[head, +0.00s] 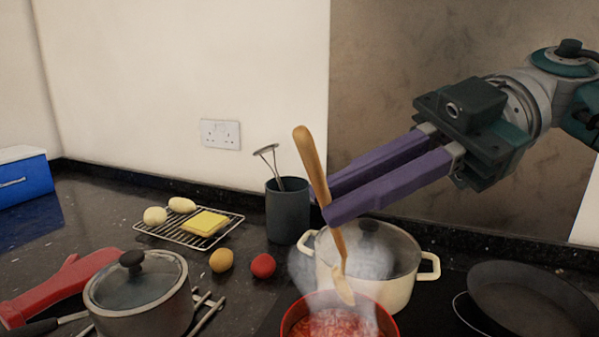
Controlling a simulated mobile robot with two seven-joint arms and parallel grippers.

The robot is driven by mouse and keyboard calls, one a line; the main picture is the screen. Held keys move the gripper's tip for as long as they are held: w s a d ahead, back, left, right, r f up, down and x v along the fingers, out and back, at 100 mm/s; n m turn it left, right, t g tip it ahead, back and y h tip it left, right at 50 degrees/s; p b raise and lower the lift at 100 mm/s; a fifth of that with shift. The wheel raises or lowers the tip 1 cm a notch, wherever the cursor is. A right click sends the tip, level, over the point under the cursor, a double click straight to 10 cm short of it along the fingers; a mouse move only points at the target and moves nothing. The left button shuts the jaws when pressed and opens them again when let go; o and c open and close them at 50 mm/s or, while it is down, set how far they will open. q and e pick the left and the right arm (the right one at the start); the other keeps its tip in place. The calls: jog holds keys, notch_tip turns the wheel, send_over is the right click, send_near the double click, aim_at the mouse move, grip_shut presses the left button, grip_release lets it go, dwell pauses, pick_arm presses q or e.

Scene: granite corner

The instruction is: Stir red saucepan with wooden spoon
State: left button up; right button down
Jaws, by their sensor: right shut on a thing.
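The red saucepan (392,329) stands at the bottom middle of the head view, partly cut off by the lower edge. It holds a reddish, chunky content, and pale steam rises from it. The wooden spoon (309,158) is held slightly tilted, handle up, with its bowl just above or at the rear of the saucepan's opening; I cannot tell whether it touches the content. My right gripper (326,207), with long purple fingers, reaches in from the right and is shut on the spoon's handle. My left gripper is not in view.
A cream pot (406,290) stands right behind the saucepan, a dark frying pan (530,300) to the right. A grey utensil pot (287,212), a wire rack (160,234), a lidded steel pot (150,312), a red oven glove (60,289) and a blue box (22,180) are left.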

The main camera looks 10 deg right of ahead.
jog(key=s+a+f+b, duration=0.2)
jog(key=s+f, duration=0.1)
jog(key=f, duration=0.1)
jog(key=w+d+f+b, duration=0.2)
jog(key=w+f+b, duration=0.2)
jog(key=f+b, duration=0.4)
jog(key=shift+d+b, duration=0.3)
jog(key=shift+d, duration=0.05)
jog(key=shift+f, duration=0.1)
